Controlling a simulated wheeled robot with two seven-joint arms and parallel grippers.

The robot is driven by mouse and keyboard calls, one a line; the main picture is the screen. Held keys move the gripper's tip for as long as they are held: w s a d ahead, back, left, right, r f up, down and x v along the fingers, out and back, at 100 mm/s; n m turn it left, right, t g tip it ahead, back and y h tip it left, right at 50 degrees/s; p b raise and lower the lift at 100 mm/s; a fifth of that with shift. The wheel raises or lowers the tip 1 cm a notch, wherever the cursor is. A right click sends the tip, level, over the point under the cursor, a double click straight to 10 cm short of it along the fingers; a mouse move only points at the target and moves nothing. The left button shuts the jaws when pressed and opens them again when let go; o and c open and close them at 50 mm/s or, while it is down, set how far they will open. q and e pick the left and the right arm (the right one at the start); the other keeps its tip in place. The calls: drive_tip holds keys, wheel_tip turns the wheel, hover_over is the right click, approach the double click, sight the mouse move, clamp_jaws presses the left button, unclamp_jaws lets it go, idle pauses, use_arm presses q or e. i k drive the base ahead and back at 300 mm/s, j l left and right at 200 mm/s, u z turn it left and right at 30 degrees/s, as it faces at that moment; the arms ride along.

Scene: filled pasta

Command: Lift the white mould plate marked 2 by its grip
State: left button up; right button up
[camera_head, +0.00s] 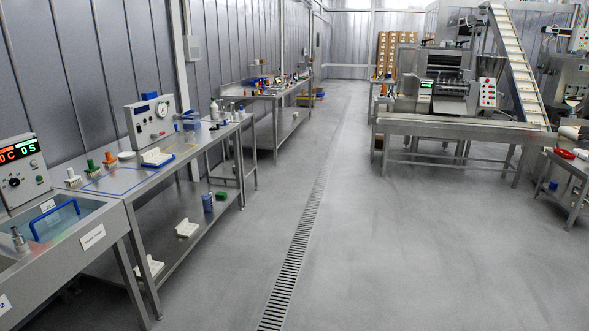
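Several small white blocky pieces look like mould plates. One white piece (157,157) lies on the steel table at the left, in front of the dial instrument. A second white piece (187,228) and a third white piece (150,267) lie on the lower shelf, the third partly behind a table leg. All are too small for me to read a number or make out a grip. I cannot tell which is marked 2. Neither of my grippers is in view.
A water bath with a blue handle (55,218) stands at the near left, beside the steel table (125,180). A drain grate (290,270) runs along the floor. The grey floor (400,240) right of it is clear. A machine with a conveyor (445,125) stands at the back right.

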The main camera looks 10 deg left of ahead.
sight(152, 157)
drive_tip(key=i+j+u, duration=0.25)
drive_tip(key=i+u, duration=0.15)
drive_tip(key=i, duration=0.35)
drive_tip(key=i+u, duration=0.4)
drive_tip(key=i, duration=0.4)
drive_tip(key=i+l+u, duration=0.2)
drive_tip(key=i+u, duration=0.2)
drive_tip(key=i, duration=0.4)
